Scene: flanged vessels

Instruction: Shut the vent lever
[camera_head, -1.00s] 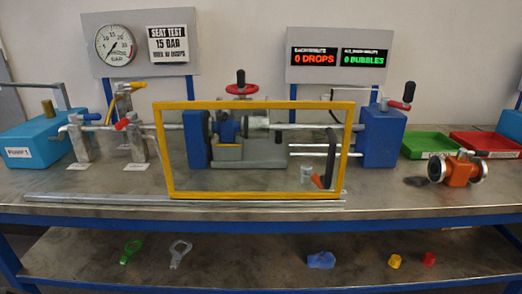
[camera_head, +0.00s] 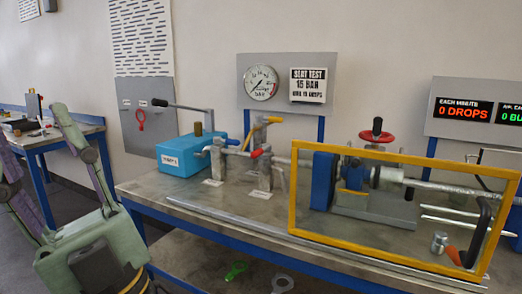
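Three small coloured lever handles sit on the valve posts beside the pump: a blue handle (camera_head: 232,142), a red handle (camera_head: 257,153) and a yellow handle (camera_head: 273,120) on the taller post behind. The labels at the posts are too small to read, so I cannot tell which is the vent lever. The blue and red handles lie near level; the yellow one lies nearly level at its post's top. Green-grey and purple parts at the lower left seem to be my arm. I cannot make out my gripper's fingertips.
A blue pump box (camera_head: 182,153) with a long lever (camera_head: 180,106) stands left of the valves. A yellow-framed guard (camera_head: 392,157) stands before the clamp rig. A pressure gauge (camera_head: 261,83) hangs behind. A long metal bar (camera_head: 235,222) lies along the bench's front edge.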

